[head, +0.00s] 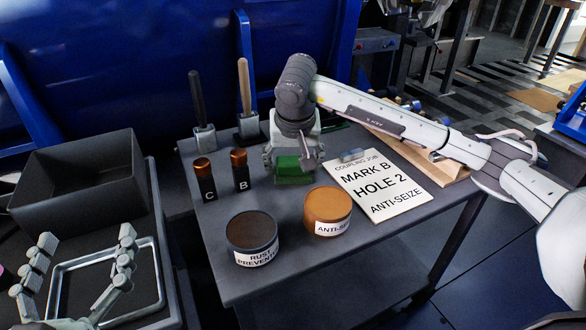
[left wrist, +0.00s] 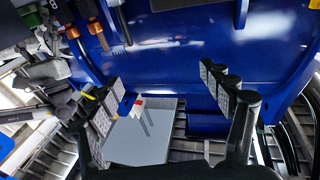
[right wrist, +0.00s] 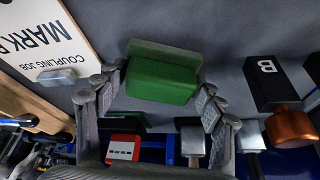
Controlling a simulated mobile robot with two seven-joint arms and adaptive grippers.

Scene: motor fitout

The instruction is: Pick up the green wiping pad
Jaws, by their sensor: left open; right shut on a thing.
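The green wiping pad (head: 294,172) is on the grey table behind the orange tin. It is a green block and also shows in the right wrist view (right wrist: 162,78). My right gripper (right wrist: 162,88) reaches down over the pad and is shut on it, with a finger on each side. In the head view, the right gripper (head: 292,158) hides the pad's upper part. I cannot tell whether the pad is clear of the table. My left gripper (head: 86,240) is open and empty, at the lower left over a tray with a metal frame.
An anti-seize tin (head: 328,212) and a rust preventive tin (head: 252,238) stand in front. A job card (head: 377,187) lies right. A dark bin (head: 75,180) is far left.

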